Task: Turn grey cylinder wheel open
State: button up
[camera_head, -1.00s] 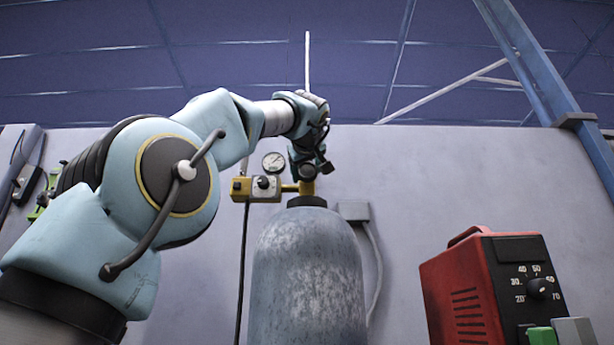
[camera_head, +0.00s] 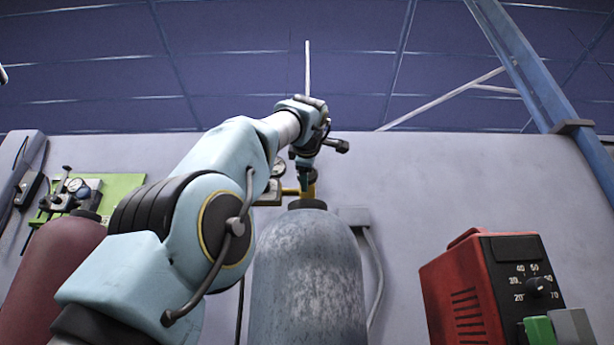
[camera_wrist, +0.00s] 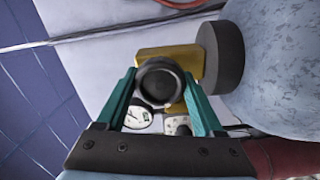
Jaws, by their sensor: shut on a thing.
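The grey cylinder (camera_head: 308,275) stands upright in the middle of the head view, with a dark collar (camera_head: 307,204) and a brass valve on top. In the wrist view, its round dark wheel (camera_wrist: 161,82) sits between my gripper's two teal fingers, in front of the brass valve body (camera_wrist: 168,58). My gripper (camera_head: 305,178) reaches down onto the valve from above and is shut on the wheel. In the head view the wheel is mostly hidden by the gripper. The cylinder's grey shoulder (camera_wrist: 285,65) fills the right of the wrist view.
A gauge (camera_head: 278,165) and brass regulator (camera_head: 267,194) sit left of the valve, partly behind my arm. A dark red cylinder (camera_head: 50,265) stands at the left. A red box with a dial (camera_head: 490,290) stands at the right. A grey wall is behind.

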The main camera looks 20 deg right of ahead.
jog(key=shift+n, duration=1.3)
jog(key=o, duration=1.4)
jog(key=shift+c, duration=0.2)
jog(key=b+v, duration=0.4)
jog(key=v, duration=0.6)
jog(key=shift+s+a, duration=0.2)
jog(key=shift+s, duration=0.15)
